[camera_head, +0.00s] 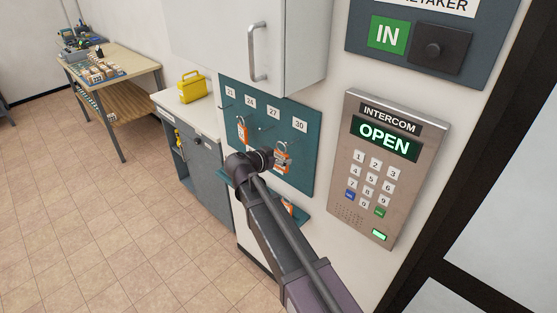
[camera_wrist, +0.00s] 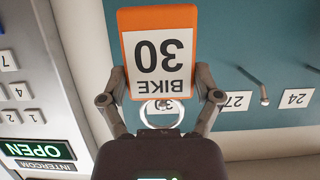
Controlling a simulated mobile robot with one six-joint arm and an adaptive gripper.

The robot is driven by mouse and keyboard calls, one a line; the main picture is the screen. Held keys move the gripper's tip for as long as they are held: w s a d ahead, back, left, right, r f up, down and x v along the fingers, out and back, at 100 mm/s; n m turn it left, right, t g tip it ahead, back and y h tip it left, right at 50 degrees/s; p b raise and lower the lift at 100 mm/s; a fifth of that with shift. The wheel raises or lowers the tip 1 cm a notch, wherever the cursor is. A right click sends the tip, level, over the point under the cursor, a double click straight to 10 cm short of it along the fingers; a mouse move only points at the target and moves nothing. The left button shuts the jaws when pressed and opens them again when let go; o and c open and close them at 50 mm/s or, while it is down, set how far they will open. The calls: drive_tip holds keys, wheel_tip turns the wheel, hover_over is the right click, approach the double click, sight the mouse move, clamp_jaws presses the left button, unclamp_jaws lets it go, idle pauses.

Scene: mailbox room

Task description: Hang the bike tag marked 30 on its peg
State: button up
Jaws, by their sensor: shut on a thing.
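My gripper (camera_wrist: 161,82) is shut on the orange bike tag marked 30 (camera_wrist: 158,52), one finger on each side edge. The tag's white face reads BIKE 30, upside down in the wrist view, and its metal ring (camera_wrist: 163,117) lies toward the gripper body. In the head view the held tag (camera_head: 283,158) is at the end of my arm, in front of the teal peg board (camera_head: 302,165) below the label 30 (camera_head: 298,125). The peg for 30 cannot be made out. I cannot tell whether the ring touches anything.
Another orange tag (camera_head: 242,131) hangs on the board's left part. An orange item (camera_head: 288,207) lies on the small ledge below. The wrist view shows a bare peg (camera_wrist: 264,98) by label 27. An intercom (camera_head: 388,170) is right of the board; a white cabinet (camera_head: 290,40) is above.

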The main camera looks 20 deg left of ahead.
drive_tip(key=shift+w+d+f, duration=0.1)
drive_tip(key=shift+w+d, duration=0.2)
drive_tip(key=shift+w, duration=0.4)
drive_tip(key=shift+w+d+f, duration=0.1)
drive_tip(key=shift+w+d, duration=0.15)
drive_tip(key=shift+w, duration=0.4)
drive_tip(key=shift+w+d+f+b, duration=0.2)
drive_tip(key=shift+w+f+b, duration=0.3)
drive_tip(key=shift+f+b, duration=0.45)
drive_tip(key=shift+r, duration=0.1)
drive_tip(key=o, duration=0.9)
drive_tip(key=shift+r, duration=0.1)
